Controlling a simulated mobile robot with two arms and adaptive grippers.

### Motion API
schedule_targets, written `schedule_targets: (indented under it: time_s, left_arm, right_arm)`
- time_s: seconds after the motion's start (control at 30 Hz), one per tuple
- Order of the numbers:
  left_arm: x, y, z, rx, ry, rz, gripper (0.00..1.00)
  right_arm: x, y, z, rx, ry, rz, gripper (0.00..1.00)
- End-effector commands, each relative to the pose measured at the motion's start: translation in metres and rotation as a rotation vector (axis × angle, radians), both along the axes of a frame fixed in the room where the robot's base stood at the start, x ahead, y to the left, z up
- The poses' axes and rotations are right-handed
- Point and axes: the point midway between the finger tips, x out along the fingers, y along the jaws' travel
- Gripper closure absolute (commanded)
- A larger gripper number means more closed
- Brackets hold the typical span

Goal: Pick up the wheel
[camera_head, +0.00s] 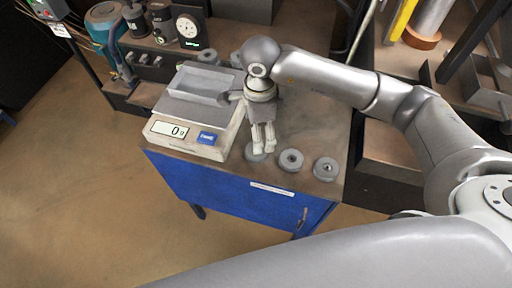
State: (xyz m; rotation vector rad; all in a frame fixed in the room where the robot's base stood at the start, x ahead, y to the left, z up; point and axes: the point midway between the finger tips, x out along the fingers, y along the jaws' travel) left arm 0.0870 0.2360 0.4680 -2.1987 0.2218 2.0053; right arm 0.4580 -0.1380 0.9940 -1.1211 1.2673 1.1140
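Several grey wheel-like flap discs with centre holes lie near the front edge of the blue-fronted bench (225,190). The middle disc (291,160) and the right disc (326,169) are in plain view. The left disc (254,155) is partly hidden by my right gripper (264,149). That gripper points down, with a narrow gap showing between its pale fingers. Its fingertips overlap the left disc's right side in the picture; I cannot tell whether they touch it. No disc is visibly lifted. My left gripper is not in view.
A scale (190,128) reading 0, with a grey tray (200,85) on it, stands left of my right gripper. More discs (207,56) lie behind. A dial gauge (187,27) and other equipment stand at the back left.

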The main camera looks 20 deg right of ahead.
Motion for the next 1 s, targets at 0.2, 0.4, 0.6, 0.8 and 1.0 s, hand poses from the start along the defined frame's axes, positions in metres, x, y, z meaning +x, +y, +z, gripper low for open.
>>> schedule_targets:
  time_s: [0.2, 0.4, 0.6, 0.8, 1.0]
  left_arm:
    - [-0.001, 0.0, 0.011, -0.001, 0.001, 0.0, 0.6]
    - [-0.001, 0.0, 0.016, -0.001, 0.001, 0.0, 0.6]
    - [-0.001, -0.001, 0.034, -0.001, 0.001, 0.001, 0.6]
    - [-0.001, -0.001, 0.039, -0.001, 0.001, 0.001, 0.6]
    - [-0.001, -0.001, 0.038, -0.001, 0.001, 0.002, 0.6]
  right_arm:
    - [-0.001, 0.0, -0.033, 0.001, 0.005, 0.0, 0.13]
    - [-0.001, 0.0, -0.046, 0.002, 0.004, 0.0, 0.13]
    - [0.002, 0.0, -0.069, 0.003, 0.006, 0.0, 0.13]
    - [0.002, 0.0, -0.092, 0.004, 0.005, 0.002, 0.13]
    - [0.003, 0.0, -0.095, 0.003, 0.003, 0.003, 0.13]
